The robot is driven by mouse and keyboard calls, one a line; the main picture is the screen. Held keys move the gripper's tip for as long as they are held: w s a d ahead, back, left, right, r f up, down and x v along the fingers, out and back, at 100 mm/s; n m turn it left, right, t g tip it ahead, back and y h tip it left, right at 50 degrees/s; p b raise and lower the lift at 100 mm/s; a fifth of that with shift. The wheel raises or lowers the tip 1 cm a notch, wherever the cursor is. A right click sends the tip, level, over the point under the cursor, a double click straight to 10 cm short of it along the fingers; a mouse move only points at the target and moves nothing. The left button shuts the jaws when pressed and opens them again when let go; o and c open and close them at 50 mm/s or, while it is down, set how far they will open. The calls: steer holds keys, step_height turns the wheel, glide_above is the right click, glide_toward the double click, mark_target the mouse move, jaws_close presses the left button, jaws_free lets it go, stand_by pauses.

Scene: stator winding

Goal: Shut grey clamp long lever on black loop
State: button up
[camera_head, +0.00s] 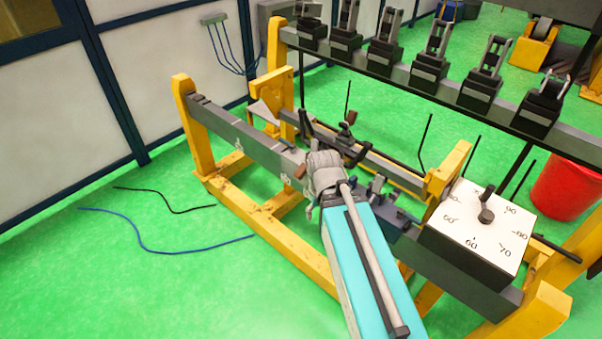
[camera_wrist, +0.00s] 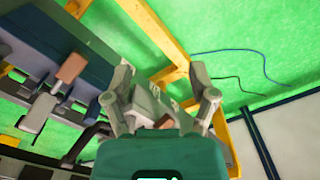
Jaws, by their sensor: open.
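My gripper (camera_wrist: 160,76) is open in the wrist view, with one finger on each side of a grey clamp part (camera_wrist: 147,102). A brown tip (camera_wrist: 164,121) shows between the fingers, close to the palm. I cannot tell whether either finger touches the clamp. In the head view my wrist covers the gripper and most of this clamp; a small brown piece (camera_head: 300,172) shows at its left. Another grey lever with a brown end (camera_wrist: 71,67) is left of the gripper in the wrist view. I cannot make out the black loop at the clamp.
A yellow frame (camera_head: 279,236) carries the long grey beam (camera_head: 245,138). A dial box (camera_head: 478,228) stands on its right end. A rail (camera_head: 395,87) with several upright dark clamps runs behind. A red bucket (camera_head: 567,190) is at right. Black (camera_head: 165,203) and blue (camera_head: 165,250) cables lie on the green floor.

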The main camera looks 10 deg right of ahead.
steer(key=w+d+f+n+t+h+b, duration=0.1)
steer(key=w+f+n+h+b, duration=0.35)
steer(key=f+b, duration=0.35)
steer(key=n+t+h+b, duration=0.9)
steer(key=n+t+b, duration=0.2)
steer(key=n+b, duration=1)
glide_toward(296, 176)
steer(key=m+b, duration=0.1)
steer(key=shift+s+a, duration=0.45)
steer(key=x, duration=1.3)
steer(key=shift+w+d, duration=0.25)
steer(key=shift+d, duration=0.1)
jaws_close()
